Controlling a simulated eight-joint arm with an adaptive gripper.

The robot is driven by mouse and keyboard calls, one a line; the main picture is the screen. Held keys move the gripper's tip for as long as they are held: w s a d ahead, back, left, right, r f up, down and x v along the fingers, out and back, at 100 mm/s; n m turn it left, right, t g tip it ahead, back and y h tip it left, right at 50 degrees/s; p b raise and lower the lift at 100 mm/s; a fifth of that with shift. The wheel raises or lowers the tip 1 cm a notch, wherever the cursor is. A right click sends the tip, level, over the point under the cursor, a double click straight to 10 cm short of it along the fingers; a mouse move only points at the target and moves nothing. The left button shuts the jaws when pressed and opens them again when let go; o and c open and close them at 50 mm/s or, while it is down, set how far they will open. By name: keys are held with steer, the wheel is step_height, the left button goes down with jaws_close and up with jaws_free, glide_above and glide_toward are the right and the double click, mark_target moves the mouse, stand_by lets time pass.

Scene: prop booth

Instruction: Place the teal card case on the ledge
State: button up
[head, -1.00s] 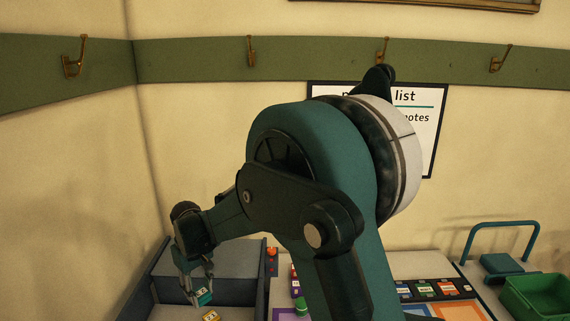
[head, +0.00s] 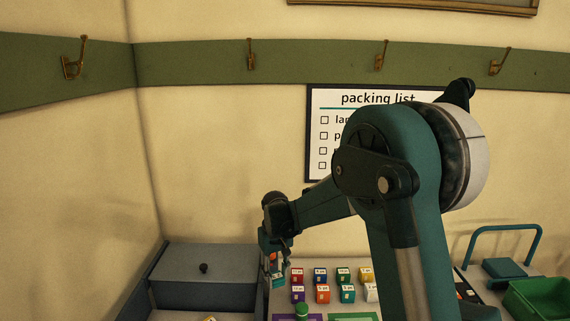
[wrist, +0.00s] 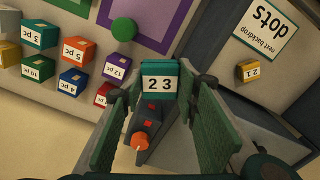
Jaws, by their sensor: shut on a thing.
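The teal card case (wrist: 158,75), with a white label reading "2 3", is between the green-padded fingers of my gripper (wrist: 162,88) in the wrist view. My gripper is shut on it. In the head view my gripper (head: 276,262) hangs at the left edge of the board with coloured blocks, and the case is small and mostly covered there. In the wrist view the case shows over a narrow dark strip with red squares and an orange knob (wrist: 139,142). I cannot tell for sure which surface is the ledge.
Several coloured labelled blocks (wrist: 40,34) and a green knob (wrist: 124,29) are on the board beside my gripper. A yellow case (wrist: 248,70) lies near a sign. A green bin (head: 540,298) is far right.

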steer(key=w+d+f+m+b, duration=0.1)
steer(key=d+f+m, duration=0.1)
steer(key=d, duration=0.8)
steer(key=w+d+f+m+b, duration=0.1)
steer(key=d+f, duration=0.1)
steer(key=d, duration=0.7)
steer(key=s+d+f+m, duration=0.1)
steer(key=s+d+f, duration=0.2)
steer(key=d+f, duration=0.2)
steer(key=shift+s+d+f+m+b, duration=0.3)
steer(key=shift+s+d+m+b, duration=0.15)
steer(key=shift+d, duration=0.15)
steer(key=shift+w+r, duration=0.1)
steer(key=shift+r, duration=0.05)
step_height(320, 180, up, 11)
steer(key=s+a+n, duration=0.1)
steer(key=s+a, duration=0.2)
steer(key=a, duration=0.8)
steer(key=s+a+n, duration=0.1)
steer(key=s+a, duration=0.1)
steer(key=a, duration=0.9)
steer(key=s+a+n+p, duration=0.1)
steer(key=s+a, duration=0.5)
steer(key=a, duration=0.4)
steer(key=s+a+n+p, duration=0.1)
steer(key=s+a+n, duration=0.1)
steer(key=s+a, duration=0.6)
step_height(320, 180, down, 11)
steer(key=w+a, duration=0.2)
steer(key=shift+a, duration=0.25)
